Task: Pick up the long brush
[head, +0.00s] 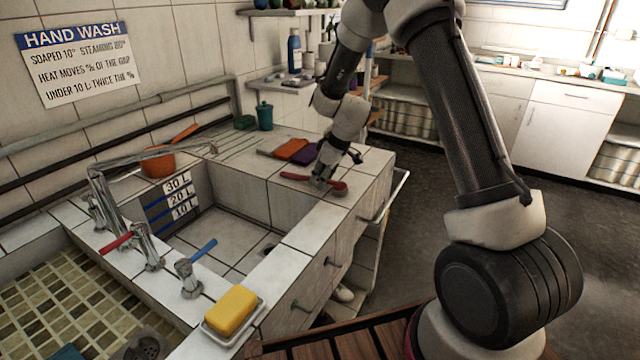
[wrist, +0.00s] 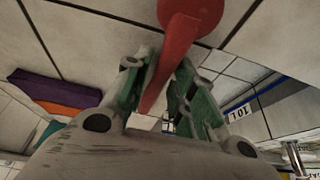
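The long brush is a red piece with a rounded wide end and a narrowing handle. In the head view the long brush (head: 295,176) is at the counter top's right part, crossing under my gripper (head: 321,182). In the wrist view the long brush (wrist: 188,20) runs down between the two green-padded fingers of my gripper (wrist: 166,72). The gripper points down at the tiles. I cannot tell whether the brush touches the counter. Its underside is hidden.
The tiled basin (head: 215,235) opens to the left, with taps beyond. A yellow sponge (head: 230,310) sits in a dish at the front.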

